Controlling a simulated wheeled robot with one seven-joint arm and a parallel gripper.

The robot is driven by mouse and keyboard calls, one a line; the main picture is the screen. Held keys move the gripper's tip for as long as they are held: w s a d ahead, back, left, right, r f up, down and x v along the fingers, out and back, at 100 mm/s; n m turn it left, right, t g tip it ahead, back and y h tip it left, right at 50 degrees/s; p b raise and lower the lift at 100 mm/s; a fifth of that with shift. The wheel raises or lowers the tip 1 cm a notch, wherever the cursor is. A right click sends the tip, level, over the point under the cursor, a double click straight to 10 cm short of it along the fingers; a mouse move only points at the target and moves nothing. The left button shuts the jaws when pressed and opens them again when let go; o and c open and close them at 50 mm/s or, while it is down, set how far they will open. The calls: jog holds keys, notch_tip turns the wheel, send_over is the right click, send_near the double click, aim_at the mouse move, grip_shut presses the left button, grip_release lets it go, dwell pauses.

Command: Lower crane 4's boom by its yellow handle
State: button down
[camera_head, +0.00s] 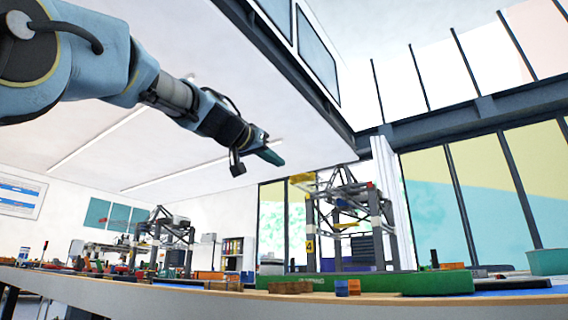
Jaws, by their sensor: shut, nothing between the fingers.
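Crane 4 (375,222) is a grey gantry crane with a yellow label reading 4 on its left leg. It stands on a green base (395,284) right of centre. A yellow part (302,179) sticks out at its upper left, and a smaller yellow piece (345,225) hangs between its legs. I cannot tell for certain which is the handle. My gripper (272,157) is shut and empty, in the air to the left of the crane's top and apart from it in the picture. Its fingers are seen small and from the side.
Another grey gantry crane (175,232) stands further left on the table. Small blocks (347,287) sit at the table's front edge (200,300), and several small objects lie along the table. A teal container (546,262) is at the far right. The air around my gripper looks clear.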

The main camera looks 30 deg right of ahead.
jog(key=shift+s+a+f, duration=0.25)
jog(key=shift+s+a, duration=0.1)
jog(key=shift+a, duration=0.3)
jog(key=shift+s+a+f, duration=0.25)
jog(key=shift+s+a, duration=0.15)
jog(key=shift+a, duration=0.25)
jog(key=shift+s+a+f, duration=0.25)
jog(key=shift+s+a, duration=0.1)
jog(key=shift+a, duration=0.3)
